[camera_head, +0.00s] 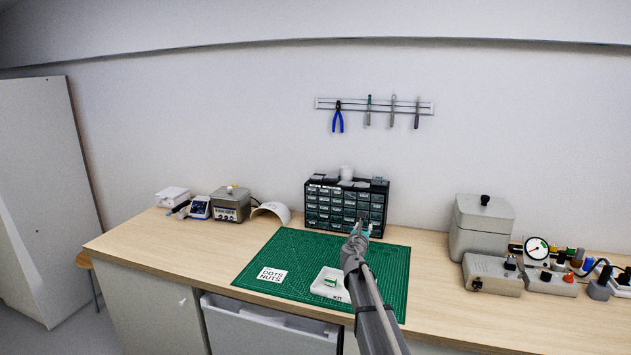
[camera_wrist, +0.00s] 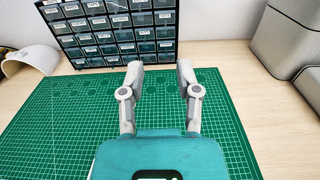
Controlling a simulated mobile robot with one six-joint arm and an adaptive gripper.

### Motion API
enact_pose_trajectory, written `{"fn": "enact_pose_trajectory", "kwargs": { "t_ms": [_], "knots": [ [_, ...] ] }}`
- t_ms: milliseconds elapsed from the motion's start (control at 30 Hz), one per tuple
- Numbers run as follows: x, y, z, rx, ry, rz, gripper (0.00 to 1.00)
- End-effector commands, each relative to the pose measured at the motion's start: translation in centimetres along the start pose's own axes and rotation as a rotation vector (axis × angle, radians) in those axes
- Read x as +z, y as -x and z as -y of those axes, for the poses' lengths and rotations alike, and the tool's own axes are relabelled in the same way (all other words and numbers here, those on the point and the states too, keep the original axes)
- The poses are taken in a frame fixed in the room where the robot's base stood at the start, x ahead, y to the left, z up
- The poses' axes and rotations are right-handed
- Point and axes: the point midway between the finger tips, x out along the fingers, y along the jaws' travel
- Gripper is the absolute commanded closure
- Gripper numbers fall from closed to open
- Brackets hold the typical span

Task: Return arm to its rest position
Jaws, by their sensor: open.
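My gripper (camera_wrist: 160,80) is open in the wrist view, its two grey fingers apart with nothing between them. In the head view my gripper (camera_head: 360,228) is at the end of my arm, which reaches from the lower right over the green cutting mat (camera_head: 394,262). It is in front of the small-drawer cabinet (camera_head: 318,208). The mat (camera_wrist: 50,120) also shows under the fingers in the wrist view, and the cabinet (camera_wrist: 100,40) stands behind them.
A grey bin (camera_head: 482,225) and dial-gauge equipment (camera_head: 537,250) stand right. Small devices (camera_head: 230,204) stand left. Tools (camera_head: 338,120) hang on the wall.

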Motion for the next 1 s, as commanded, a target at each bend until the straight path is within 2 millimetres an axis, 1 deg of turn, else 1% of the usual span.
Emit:
{"fn": "enact_pose_trajectory", "kwargs": {
  "t_ms": [367, 533, 667, 767, 900, 967, 1000],
  "knots": [
    [-1.1, 2.1, 3.3, -0.105, -0.236, -0.047, 0.57],
    [-2.2, 3.7, 5.5, -0.185, -0.406, -0.080, 0.57],
    [-3.5, 5.6, 7.7, -0.274, -0.582, -0.113, 0.57],
    [-5.0, 7.8, 9.8, -0.375, -0.763, -0.146, 0.57],
    [-7.9, 11.9, 12.6, -0.559, -1.055, -0.196, 0.57],
    [-9.1, 13.8, 13.6, -0.644, -1.174, -0.216, 0.57],
    [-10.0, 15.1, 14.1, -0.703, -1.250, -0.228, 0.57]
  ]
}}
